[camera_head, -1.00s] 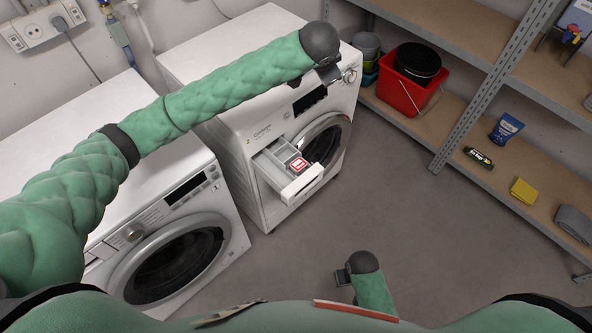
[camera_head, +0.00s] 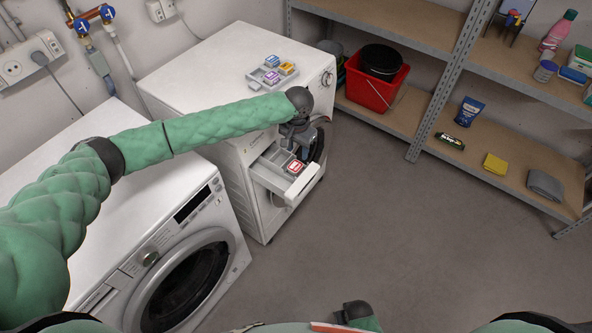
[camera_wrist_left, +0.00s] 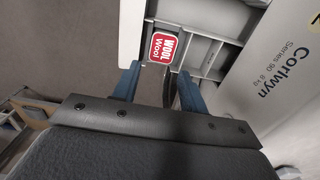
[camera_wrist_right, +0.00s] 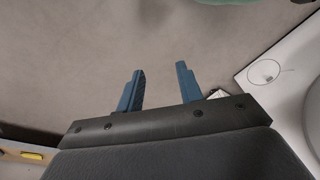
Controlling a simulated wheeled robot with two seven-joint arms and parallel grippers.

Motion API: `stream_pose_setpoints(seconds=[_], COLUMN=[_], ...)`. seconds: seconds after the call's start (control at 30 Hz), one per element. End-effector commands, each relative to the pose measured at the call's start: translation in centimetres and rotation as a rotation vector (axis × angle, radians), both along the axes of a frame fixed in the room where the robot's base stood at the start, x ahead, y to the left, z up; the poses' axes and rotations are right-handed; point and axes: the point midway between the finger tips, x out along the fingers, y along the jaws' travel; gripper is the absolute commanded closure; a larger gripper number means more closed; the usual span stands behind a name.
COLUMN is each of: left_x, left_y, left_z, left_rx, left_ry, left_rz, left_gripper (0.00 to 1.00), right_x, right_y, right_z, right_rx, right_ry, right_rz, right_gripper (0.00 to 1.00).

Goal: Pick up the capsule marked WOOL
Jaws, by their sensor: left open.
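The capsule marked WOOL (camera_head: 295,166), red with a white border, lies in the pulled-out detergent drawer (camera_head: 299,187) of the far washing machine. In the left wrist view the capsule (camera_wrist_left: 164,47) sits in a drawer compartment, its label readable. My left gripper (camera_wrist_left: 156,82) is open and empty, its two blue fingers just short of the capsule, roughly on either side of its line. In the head view the left gripper (camera_head: 299,150) is above the drawer. My right gripper (camera_wrist_right: 159,85) is open and empty, over bare floor.
A tray with several coloured capsules (camera_head: 271,73) sits on top of the far washing machine (camera_head: 205,60). The near washing machine (camera_head: 130,200) stands at left. A red bucket (camera_head: 372,88) and shelves (camera_head: 420,100) stand at right. The floor between is clear.

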Motion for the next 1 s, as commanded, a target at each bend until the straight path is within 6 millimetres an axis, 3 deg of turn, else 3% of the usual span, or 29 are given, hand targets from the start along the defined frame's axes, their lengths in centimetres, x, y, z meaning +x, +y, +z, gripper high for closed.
stream_pose_setpoints(seconds=[0.37, 0.73, 1.0], left_x=[0.0, -0.4, -0.3], left_y=[0.1, 0.5, 0.5], left_z=[-2.7, -5.8, -7.6], left_rx=[0.002, 0.003, 0.002], left_ry=[-0.001, 0.0, -0.001], left_rz=[0.006, 0.006, 0.005], left_gripper=[0.57, 0.57, 0.57], right_x=[-0.4, -1.8, -2.3], right_y=[-0.6, -1.9, -2.4], right_z=[-2.1, -6.1, -7.5], right_rx=[-0.006, -0.02, -0.023], right_ry=[-0.011, -0.034, -0.046], right_rz=[0.003, 0.012, 0.015], right_gripper=[0.64, 0.64, 0.64])
